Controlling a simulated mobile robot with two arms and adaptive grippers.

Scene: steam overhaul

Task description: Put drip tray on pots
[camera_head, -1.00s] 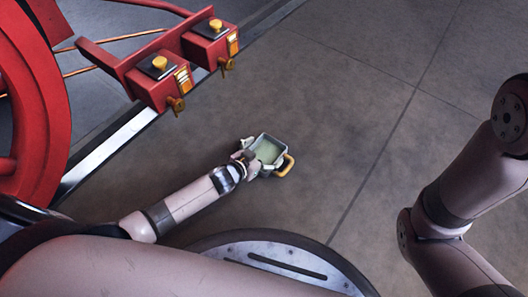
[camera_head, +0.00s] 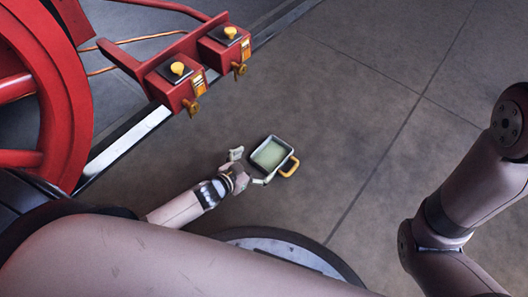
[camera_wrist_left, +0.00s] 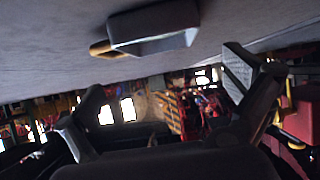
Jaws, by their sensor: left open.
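The drip tray (camera_head: 270,153) is a grey rectangular pan with a pale green inside and a yellow handle (camera_head: 290,166). It appears to rest on the floor. My left gripper (camera_head: 250,167) is open beside the tray's lower left side, its fingers spread and holding nothing. In the left wrist view the tray (camera_wrist_left: 155,30) shows at the top, beyond the spread fingers (camera_wrist_left: 163,105). Two red boxes with yellow knobs and brass taps, likely the pots, are a nearer pot (camera_head: 174,84) and a farther pot (camera_head: 225,47). My right gripper is out of view.
The pots sit beside a metal rail (camera_head: 125,148) at the left, near a big red wheel (camera_head: 62,95). Thin copper pipes run behind them. The concrete floor (camera_head: 350,105) is clear right of the tray. My right arm's links stand at the right.

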